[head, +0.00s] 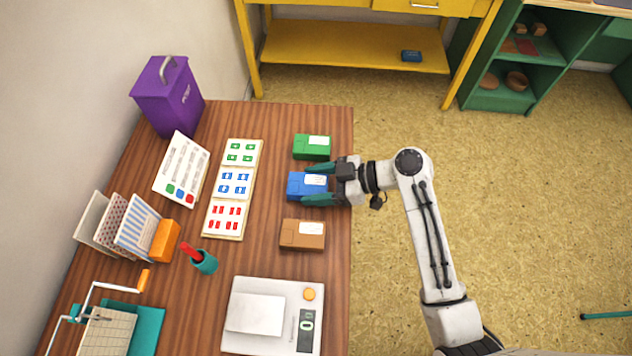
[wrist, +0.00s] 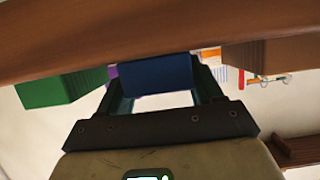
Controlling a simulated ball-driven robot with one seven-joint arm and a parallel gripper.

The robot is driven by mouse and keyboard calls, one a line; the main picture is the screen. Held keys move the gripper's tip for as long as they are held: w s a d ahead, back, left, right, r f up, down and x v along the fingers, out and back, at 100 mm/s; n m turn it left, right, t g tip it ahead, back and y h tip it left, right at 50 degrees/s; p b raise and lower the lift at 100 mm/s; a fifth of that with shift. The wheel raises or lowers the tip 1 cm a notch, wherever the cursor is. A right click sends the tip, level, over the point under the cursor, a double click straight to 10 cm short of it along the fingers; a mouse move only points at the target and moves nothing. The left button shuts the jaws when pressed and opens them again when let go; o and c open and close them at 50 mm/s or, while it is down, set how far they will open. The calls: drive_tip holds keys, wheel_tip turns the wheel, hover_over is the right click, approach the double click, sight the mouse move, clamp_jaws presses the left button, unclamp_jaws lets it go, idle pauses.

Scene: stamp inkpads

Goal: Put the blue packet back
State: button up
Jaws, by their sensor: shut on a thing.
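The blue packet (head: 302,187) has a white label and lies near the right edge of the wooden table, between a green packet (head: 306,150) and a brown packet (head: 300,238). My gripper (head: 318,184) reaches in from the right with its teal fingers on either side of the blue packet, shut on it. In the wrist view, the blue packet (wrist: 157,76) sits between the fingers, close against the brown table edge band. The green packet (wrist: 62,90) shows at left there. Whether the blue packet touches the table cannot be told.
A card with green, blue and red stamp pictures (head: 254,172) lies left of the packets. A scale (head: 240,342) stands at the front. A purple post box (head: 168,98), an inclined sign (head: 175,165) and a pen cup (head: 205,264) stand further left.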

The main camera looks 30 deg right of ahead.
drive_tip(key=shift+f, duration=0.1)
drive_tip(key=o, duration=1.2)
drive_tip(key=shift+r, duration=0.3)
drive_tip(key=v, duration=1.2)
drive_tip(key=shift+s+f, duration=0.1)
drive_tip(key=shift+f, duration=0.15)
